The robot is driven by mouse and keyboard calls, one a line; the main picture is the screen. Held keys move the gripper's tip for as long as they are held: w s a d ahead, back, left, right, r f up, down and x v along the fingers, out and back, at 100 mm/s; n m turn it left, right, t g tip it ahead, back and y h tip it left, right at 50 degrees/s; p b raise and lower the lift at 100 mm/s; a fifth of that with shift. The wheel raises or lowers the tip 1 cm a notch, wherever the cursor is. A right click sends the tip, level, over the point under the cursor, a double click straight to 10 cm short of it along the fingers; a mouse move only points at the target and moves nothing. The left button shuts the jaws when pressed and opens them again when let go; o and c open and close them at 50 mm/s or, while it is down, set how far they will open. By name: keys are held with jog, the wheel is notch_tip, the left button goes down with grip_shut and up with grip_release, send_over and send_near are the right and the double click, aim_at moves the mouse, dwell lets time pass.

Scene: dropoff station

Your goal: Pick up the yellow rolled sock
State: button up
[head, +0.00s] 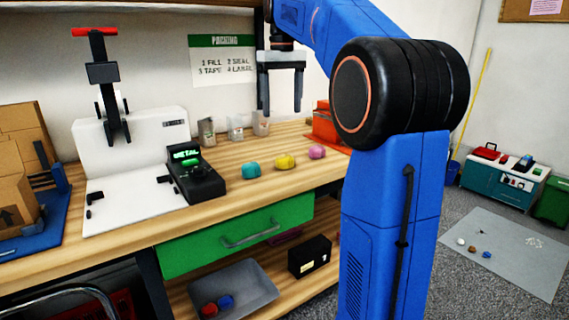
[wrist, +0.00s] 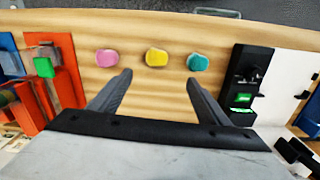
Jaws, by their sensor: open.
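The yellow rolled sock (head: 285,162) lies on the wooden bench, between a teal rolled sock (head: 251,170) on its left and a pink one (head: 317,152) on its right. In the wrist view the yellow sock (wrist: 156,57) lies beyond my fingertips, near the middle between their lines. The pink (wrist: 107,58) and teal (wrist: 198,62) socks flank it. My gripper (head: 281,113) is open and empty, pointing down above the bench, apart from the socks. Its two fingers also show in the wrist view (wrist: 159,80).
A black device with a green display (head: 195,175) stands left of the socks. Several small containers (head: 236,128) stand along the wall behind. An orange-red bin (head: 326,124) is at the right. A green drawer (head: 240,233) is under the bench edge. Bare wood surrounds the socks.

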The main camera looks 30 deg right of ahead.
send_over(285, 156)
jog(key=a, duration=0.1)
notch_tip(285, 156, down, 10)
jog(key=shift+s+f, duration=0.1)
jog(key=shift+d+f, duration=0.2)
jog(key=shift+f, duration=1.2)
jog(key=shift+d+f, duration=0.2)
jog(key=shift+f, duration=1.15)
jog(key=shift+c, duration=0.6)
jog(key=c, duration=1)
